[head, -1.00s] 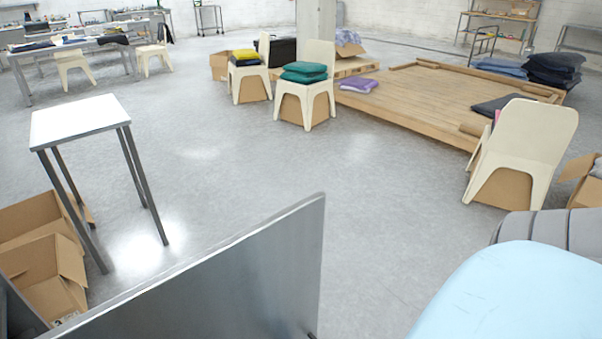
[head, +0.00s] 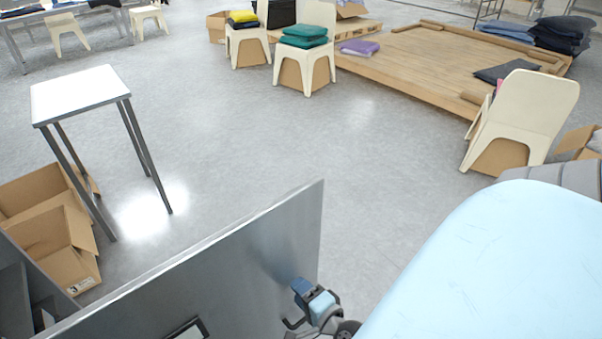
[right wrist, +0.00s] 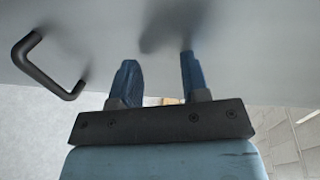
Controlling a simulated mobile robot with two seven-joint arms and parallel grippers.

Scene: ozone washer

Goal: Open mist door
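The mist door appears to be the tall grey metal panel (head: 240,265) across the lower part of the head view; a dark-framed inset (head: 187,329) shows at its lower edge. In the right wrist view the panel's smooth face (right wrist: 240,50) fills the upper part. A black bar handle (right wrist: 45,68) stands on it, left of my fingers. My right gripper (head: 312,295) is at the panel's right end. In its wrist view the two blue fingers (right wrist: 158,70) are apart, with nothing between them, pointing at the panel; contact cannot be told. My left gripper is not in view.
A grey metal structure (head: 20,295) and open cardboard boxes (head: 50,235) are at the left, by a white-topped table (head: 80,93). A cream chair (head: 520,120) stands at the right, near a wooden platform (head: 440,60). The floor (head: 270,150) beyond the panel is clear.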

